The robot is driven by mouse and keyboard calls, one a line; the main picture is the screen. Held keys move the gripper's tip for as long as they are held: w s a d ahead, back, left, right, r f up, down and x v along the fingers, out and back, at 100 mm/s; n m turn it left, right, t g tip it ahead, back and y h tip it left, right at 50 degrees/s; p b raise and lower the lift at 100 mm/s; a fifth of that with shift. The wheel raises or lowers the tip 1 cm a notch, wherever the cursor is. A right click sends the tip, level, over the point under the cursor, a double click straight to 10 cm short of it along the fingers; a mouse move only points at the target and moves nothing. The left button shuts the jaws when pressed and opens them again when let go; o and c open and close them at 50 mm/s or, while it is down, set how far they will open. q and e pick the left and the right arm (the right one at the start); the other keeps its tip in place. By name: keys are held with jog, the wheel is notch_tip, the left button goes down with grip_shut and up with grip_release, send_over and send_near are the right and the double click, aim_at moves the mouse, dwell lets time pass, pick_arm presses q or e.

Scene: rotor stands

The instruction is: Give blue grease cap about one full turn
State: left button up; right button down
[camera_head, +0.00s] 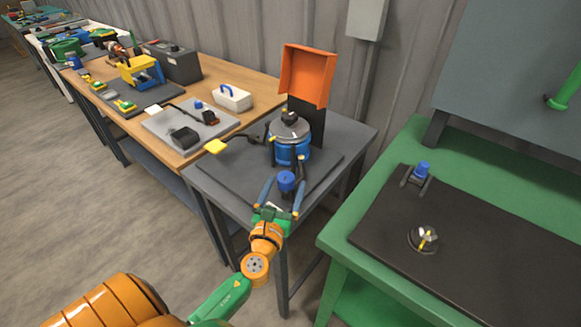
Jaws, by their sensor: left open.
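A blue round cap (286,180), which looks like the grease cap, is at the front of the rotor stand, below a blue cylindrical body (291,152) with a grey top. My left gripper (284,189) reaches up to it from below. Its two blue fingers are apart, one on each side of the cap. I cannot tell whether either finger touches the cap. My right gripper is not in view.
The stand is on a dark grey table (220,183) with an upright orange tray (307,75) behind. A yellow-ended lever (216,146) sticks out left. A green bench (340,226) at right holds another small blue-topped part (422,168). A wooden bench (255,83) extends left.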

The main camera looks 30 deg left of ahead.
aim_at(292, 174)
pick_arm(q)
jog(key=x, duration=0.5)
jog(key=shift+a+r, duration=0.1)
jog(key=shift+a, duration=0.25)
jog(key=shift+w, duration=0.3)
grip_shut()
jog(key=shift+m+h, duration=0.3)
jog(key=shift+h, duration=0.2)
jog(key=shift+d+f+m+t+h+b, duration=0.1)
jog(key=shift+f+m+t+h+b, duration=0.1)
jog(key=shift+m+h+b, duration=0.35)
jog(key=shift+d+f+m+t+h+b, duration=0.1)
jog(key=shift+m+t+h+b, duration=0.2)
jog(key=shift+h, duration=0.35)
jog(key=m+h+b, duration=0.1)
jog(key=h+b, duration=0.1)
jog(key=m+h+b, duration=0.1)
jog(key=h, duration=0.1)
jog(key=shift+d+f+m+b, duration=0.1)
jog(key=shift+d+m+b, duration=0.2)
jog(key=shift+m+b, duration=0.05)
jog(key=shift+d+r+m+h+b, duration=0.15)
jog(key=shift+m+h+b, duration=0.25)
jog(key=shift+h+b, duration=0.25)
jog(key=shift+d+r+m+h+b, duration=0.15)
jog(key=shift+m+h+b, duration=0.25)
jog(key=shift+h+b, duration=0.25)
jog(key=shift+a, duration=0.1)
